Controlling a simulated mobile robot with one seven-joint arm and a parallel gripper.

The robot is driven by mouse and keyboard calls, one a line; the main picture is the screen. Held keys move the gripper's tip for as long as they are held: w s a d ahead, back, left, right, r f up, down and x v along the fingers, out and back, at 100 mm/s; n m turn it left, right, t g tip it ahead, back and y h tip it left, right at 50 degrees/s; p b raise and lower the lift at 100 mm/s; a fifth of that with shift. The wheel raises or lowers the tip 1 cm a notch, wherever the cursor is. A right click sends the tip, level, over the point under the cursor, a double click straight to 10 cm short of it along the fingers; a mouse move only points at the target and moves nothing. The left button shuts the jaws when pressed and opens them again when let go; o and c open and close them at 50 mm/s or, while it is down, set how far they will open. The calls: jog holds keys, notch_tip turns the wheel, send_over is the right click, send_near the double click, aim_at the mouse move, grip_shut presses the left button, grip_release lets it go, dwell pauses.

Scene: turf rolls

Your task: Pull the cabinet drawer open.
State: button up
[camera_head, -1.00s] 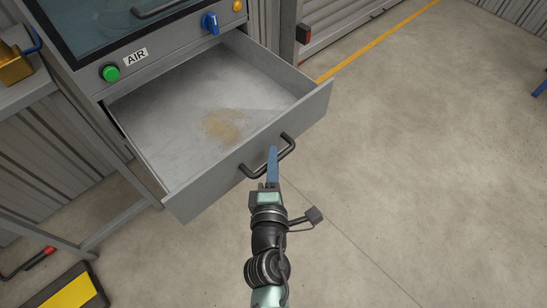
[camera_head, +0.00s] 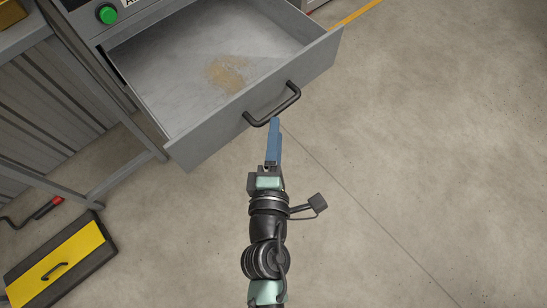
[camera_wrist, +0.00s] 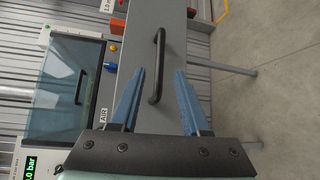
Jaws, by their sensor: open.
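The grey cabinet drawer (camera_head: 268,118) is pulled well out of the cabinet (camera_head: 85,8), and its inside shows a brown dusty patch (camera_head: 228,73). Its black bar handle (camera_head: 287,105) is on the front panel. My gripper (camera_head: 274,122) is just in front of the handle in the head view, apart from it or nearly so. In the wrist view my gripper's two blue fingers (camera_wrist: 158,85) are spread open with nothing held. The handle (camera_wrist: 158,68) shows beyond and between the fingertips there.
A green button (camera_head: 106,14) is on the cabinet front. A yellow and black case (camera_head: 58,262) lies on the floor at lower left. A bench (camera_head: 22,36) stands left of the cabinet. The concrete floor (camera_head: 430,150) to the right is clear.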

jog(key=shift+b+v, duration=0.6)
jog(key=shift+v, duration=2.4)
